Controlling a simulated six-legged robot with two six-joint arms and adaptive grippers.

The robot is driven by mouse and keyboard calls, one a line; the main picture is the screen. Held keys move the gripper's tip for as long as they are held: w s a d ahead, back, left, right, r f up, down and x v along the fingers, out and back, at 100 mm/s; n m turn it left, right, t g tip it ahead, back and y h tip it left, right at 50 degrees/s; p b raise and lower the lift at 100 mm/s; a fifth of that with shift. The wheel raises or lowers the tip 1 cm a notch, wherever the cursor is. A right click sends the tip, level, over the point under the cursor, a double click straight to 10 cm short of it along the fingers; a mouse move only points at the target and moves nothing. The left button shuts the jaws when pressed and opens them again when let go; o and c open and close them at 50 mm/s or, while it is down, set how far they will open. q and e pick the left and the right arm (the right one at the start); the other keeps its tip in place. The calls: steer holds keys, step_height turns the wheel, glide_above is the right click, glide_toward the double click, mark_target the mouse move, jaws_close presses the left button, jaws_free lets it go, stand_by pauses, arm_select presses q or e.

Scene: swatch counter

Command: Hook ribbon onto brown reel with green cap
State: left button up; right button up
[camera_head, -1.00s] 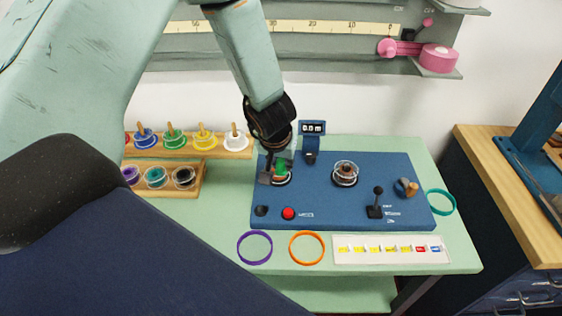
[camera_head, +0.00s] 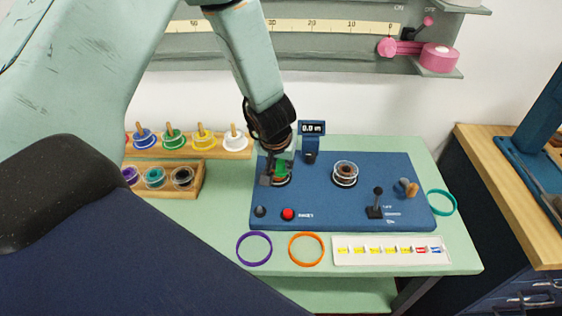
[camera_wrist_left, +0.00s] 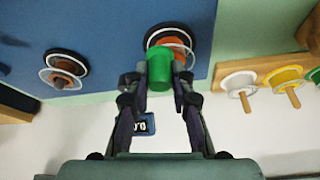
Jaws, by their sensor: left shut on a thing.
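The green cap (camera_head: 281,168) sits at the left reel station of the blue machine; it also shows in the wrist view (camera_wrist_left: 160,73). My left gripper (camera_head: 277,166) reaches down from above and is shut on the cap, one finger on each side in the wrist view (camera_wrist_left: 159,82). An orange-brown reel with clear flanges (camera_wrist_left: 169,40) lies right behind the cap there; whether they touch is unclear. In the head view my fingers partly hide that reel (camera_head: 281,181). I cannot make out a loose ribbon end. My right gripper is not in view.
A second brown reel (camera_head: 345,174) stands right of my gripper on the blue machine (camera_head: 320,205). A small display post (camera_head: 312,132) stands close behind. A black lever (camera_head: 377,200) is at front right. Colored spools stand in wooden racks (camera_head: 225,153) at left. Purple (camera_head: 254,262) and orange rings lie in front.

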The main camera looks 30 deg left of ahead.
arm_select(q)
steer(key=shift+s+d+r, duration=0.1)
steer(key=shift+s, duration=0.1)
steer(key=shift+w+f, duration=0.2)
steer(key=shift+f, duration=0.1)
steer(key=shift+s, duration=0.15)
steer(key=shift+f+b, duration=0.2)
steer(key=shift+b, duration=0.15)
